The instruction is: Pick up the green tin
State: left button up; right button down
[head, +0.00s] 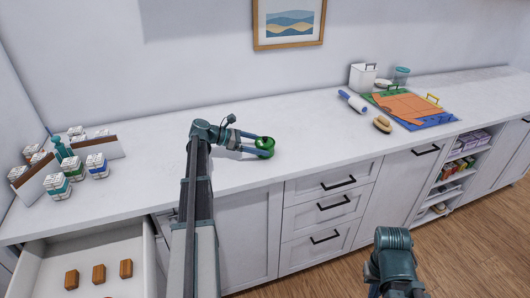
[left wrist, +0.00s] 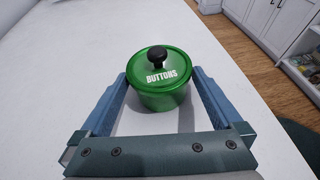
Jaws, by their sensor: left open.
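The green tin (head: 265,146) stands upright on the white countertop (head: 300,120). In the left wrist view the green tin (left wrist: 158,82) has a black knob on its lid and the white word BUTTONS on its side. My left gripper (head: 262,146) is open with its fingers low around the tin, one on each side. In the left wrist view the fingertips of my left gripper (left wrist: 160,75) reach alongside the tin; whether they touch it I cannot tell. Part of my right arm shows at the bottom right of the head view, but its fingers are not clear.
Several small labelled boxes (head: 75,168) stand at the left end of the counter. An open drawer (head: 85,265) with wooden blocks is below them. The counter around the tin is clear.

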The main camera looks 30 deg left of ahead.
aim_at(264, 138)
pick_arm(q)
jog(key=shift+x, duration=1.25)
jog(key=c, duration=1)
jog(key=shift+r+p, duration=0.65)
jog(key=shift+r, duration=0.15)
jog(key=shift+s+a+r+p, duration=0.1)
jog(key=shift+s+r+p, duration=0.1)
jog(key=shift+r+p, duration=0.4)
jog(key=shift+s+a+r+p, duration=0.1)
jog(key=shift+s+r+p, duration=0.1)
jog(key=shift+r+p, duration=0.35)
jog(key=s+a, duration=0.1)
jog(key=s, duration=0.3)
jog(key=s+a, duration=0.2)
jog(key=s, duration=0.3)
jog(key=s+a+r+p, duration=0.1)
jog(key=s+a, duration=0.1)
jog(key=s, duration=0.3)
jog(key=shift+s, duration=0.2)
